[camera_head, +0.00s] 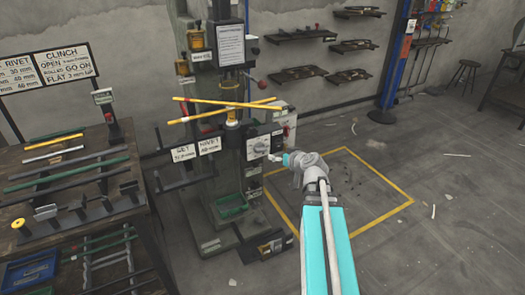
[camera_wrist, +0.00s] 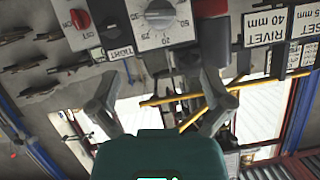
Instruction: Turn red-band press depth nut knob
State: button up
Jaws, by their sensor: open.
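The press (camera_head: 232,130) stands against the wall, left of my arm in the head view. On its front is a pale panel with a round grey dial knob (camera_head: 261,147). In the wrist view, which is upside down, the dial knob (camera_wrist: 160,12) sits on a numbered white plate at the top edge. A red block (camera_wrist: 210,8) is beside it. I cannot read any label naming the depth nut. My gripper (camera_wrist: 158,78) is open and empty, its fingers apart from the knob. In the head view my gripper (camera_head: 279,158) is small, close to the panel's lower right.
Two crossed yellow bars (camera_head: 228,110) jut from the press above the panel. A red switch (camera_wrist: 80,18) and a TIGHT label (camera_wrist: 119,53) are near the dial. A bench (camera_head: 80,185) is at left; the yellow-marked floor (camera_head: 365,190) is clear.

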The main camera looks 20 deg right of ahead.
aim_at(263, 150)
jog(key=b+x, duration=0.5)
jog(key=x, duration=0.8)
jog(key=shift+w+f, duration=0.2)
jog(key=shift+w, duration=0.05)
jog(key=c, duration=0.9)
jog(key=shift+d, duration=0.25)
jog(key=shift+c, duration=1)
jog(key=shift+a, duration=0.2)
